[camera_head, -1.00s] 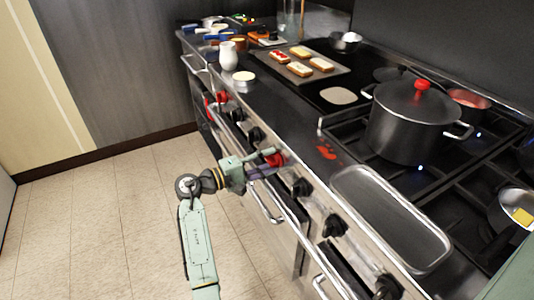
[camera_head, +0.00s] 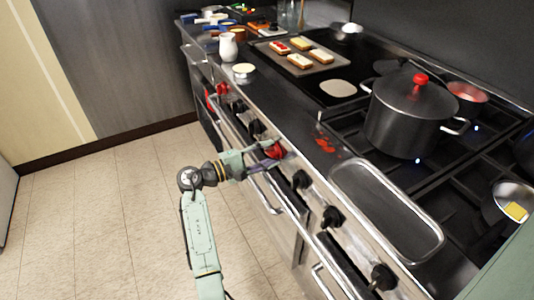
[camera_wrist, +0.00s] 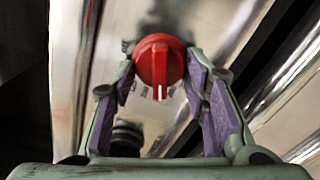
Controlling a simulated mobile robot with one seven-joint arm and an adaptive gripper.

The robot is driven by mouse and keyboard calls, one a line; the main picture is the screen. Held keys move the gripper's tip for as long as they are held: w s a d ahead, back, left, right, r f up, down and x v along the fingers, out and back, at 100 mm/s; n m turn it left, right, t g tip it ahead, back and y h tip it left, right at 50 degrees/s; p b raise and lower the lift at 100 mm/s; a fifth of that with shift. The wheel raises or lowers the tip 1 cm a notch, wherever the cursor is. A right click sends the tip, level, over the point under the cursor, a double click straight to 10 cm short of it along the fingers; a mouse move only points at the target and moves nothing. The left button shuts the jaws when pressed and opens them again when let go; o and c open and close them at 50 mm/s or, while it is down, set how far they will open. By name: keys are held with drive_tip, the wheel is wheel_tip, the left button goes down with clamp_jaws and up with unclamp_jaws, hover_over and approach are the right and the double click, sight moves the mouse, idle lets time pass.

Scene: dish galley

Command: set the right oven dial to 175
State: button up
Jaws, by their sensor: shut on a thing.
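A red dial (camera_head: 274,150) sits on the oven's front panel, among black knobs. It also shows in the wrist view as a round red knob (camera_wrist: 159,62) with a white pointer mark toward the bottom of the picture. My gripper (camera_head: 259,152) reaches the panel from the left and is shut on this dial. In the wrist view its purple-padded fingertips (camera_wrist: 161,75) stand on both sides of the knob. The scale marks around the dial are too blurred to read. Other red dials (camera_head: 221,89) sit farther up the panel at the left.
Black knobs (camera_head: 332,218) line the panel toward the lower right. A steel rail (camera_head: 301,211) and oven handles run in front below the dials. A black pot (camera_head: 408,118), a metal tray (camera_head: 385,205) and a toast tray (camera_head: 300,60) stand on top. The floor at left is clear.

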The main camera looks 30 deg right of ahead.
drive_tip(key=o, duration=1.1)
drive_tip(key=shift+o, duration=0.2)
drive_tip(key=a, duration=1.2)
drive_tip(key=shift+w, duration=0.35)
